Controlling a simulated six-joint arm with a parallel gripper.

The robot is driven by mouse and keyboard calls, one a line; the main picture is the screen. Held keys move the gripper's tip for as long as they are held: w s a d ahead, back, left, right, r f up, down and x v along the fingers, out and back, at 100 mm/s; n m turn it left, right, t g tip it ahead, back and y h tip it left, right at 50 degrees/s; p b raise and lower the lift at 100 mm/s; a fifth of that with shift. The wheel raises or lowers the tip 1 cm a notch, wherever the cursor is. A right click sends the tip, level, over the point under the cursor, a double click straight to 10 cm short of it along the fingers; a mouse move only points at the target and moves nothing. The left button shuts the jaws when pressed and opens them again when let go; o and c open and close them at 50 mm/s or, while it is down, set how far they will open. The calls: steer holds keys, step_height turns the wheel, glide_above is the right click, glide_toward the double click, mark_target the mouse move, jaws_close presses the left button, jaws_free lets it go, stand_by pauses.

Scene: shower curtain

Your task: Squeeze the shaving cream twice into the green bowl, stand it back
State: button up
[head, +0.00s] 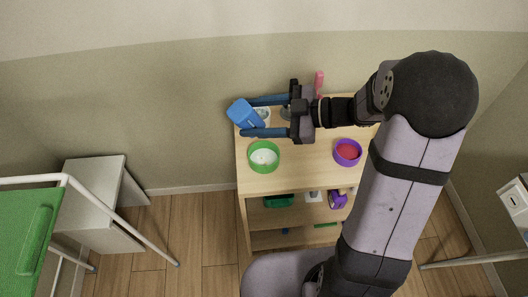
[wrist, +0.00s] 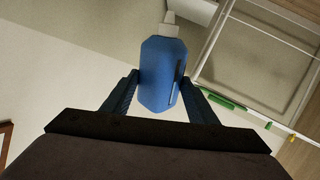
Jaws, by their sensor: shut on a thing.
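My gripper (head: 256,116) is shut on a blue bottle with a white nozzle, the shaving cream (head: 241,112). It also shows between the fingers in the wrist view (wrist: 162,72), with its nozzle toward the top of the picture. In the head view the bottle looks tilted, at the wooden shelf's back left corner; I cannot tell whether it touches the top. The green bowl (head: 264,169) stands on the shelf top, just in front of the bottle and gripper. White stuff lies inside the bowl.
A purple bowl with red contents (head: 347,152) stands to the right on the wooden shelf (head: 305,175). A pink item (head: 319,82) and a partly hidden grey item are behind my gripper. Lower shelves hold green and purple things. The top between the bowls is clear.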

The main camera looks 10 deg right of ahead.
step_height(320, 180, up, 5)
steer(key=p, duration=0.5)
